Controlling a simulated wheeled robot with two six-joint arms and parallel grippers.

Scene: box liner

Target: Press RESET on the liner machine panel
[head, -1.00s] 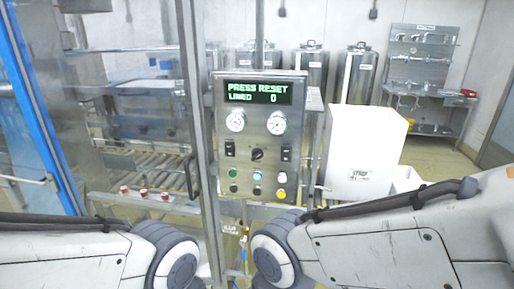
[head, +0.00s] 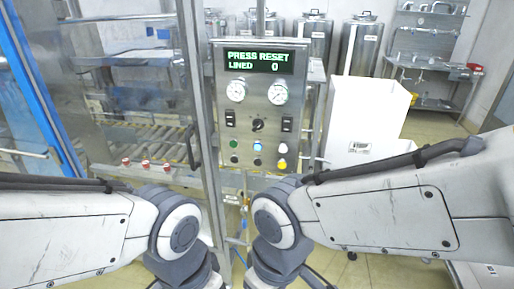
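The liner machine panel (head: 258,115) is a steel box in the middle of the head view. Its display (head: 259,62) reads PRESS RESET and LINED 0. Below it are two gauges, a black rotary knob (head: 258,125) between two black switches, and two rows of round buttons. The buttons include green, blue, yellow, black and white ones; a blue button (head: 258,146) sits in the upper row's middle. Button labels are too small to read. Both my arms reach in from the sides below the panel, but both grippers are out of frame at the bottom.
A glass door frame stands left of the panel, with a conveyor (head: 140,140) behind it and red buttons (head: 146,164) on a rail. A white box (head: 365,125) stands to the right. Steel tanks (head: 358,45) and a shelf unit (head: 430,50) are behind.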

